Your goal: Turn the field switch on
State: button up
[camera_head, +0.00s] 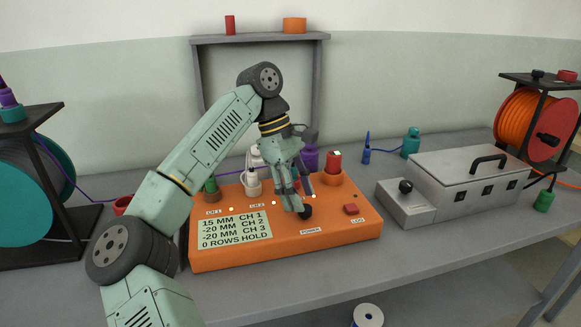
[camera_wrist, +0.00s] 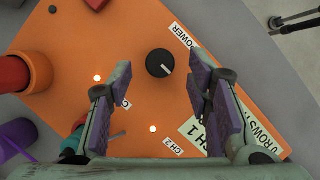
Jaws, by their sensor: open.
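No label reading "field" is legible, so I cannot tell which control is the field switch. The orange control box (camera_head: 340,245) on the bench carries a black knob (camera_head: 306,212) by the label POWER. In the wrist view this round knob (camera_wrist: 160,63) has a white pointer line. My gripper (camera_head: 299,198) points down over the box at this knob. Its purple-padded fingers are spread in the wrist view (camera_wrist: 166,85), with the knob just beyond the tips, apparently untouched. A second black knob (camera_head: 406,186) stands on a small grey box (camera_head: 405,207) to the right.
A red button (camera_head: 351,209) sits near the label LOG. Several coloured plugs line the orange box's back edge, including a red one (camera_head: 334,162). A lidded metal case (camera_head: 470,180) and an orange cable reel (camera_head: 535,125) stand right, a teal reel (camera_head: 32,190) left. The front bench strip is clear.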

jog(key=v, duration=0.9)
jog(key=shift+r, duration=0.2)
jog(key=shift+a+f, duration=0.1)
jog(key=shift+a, duration=0.05)
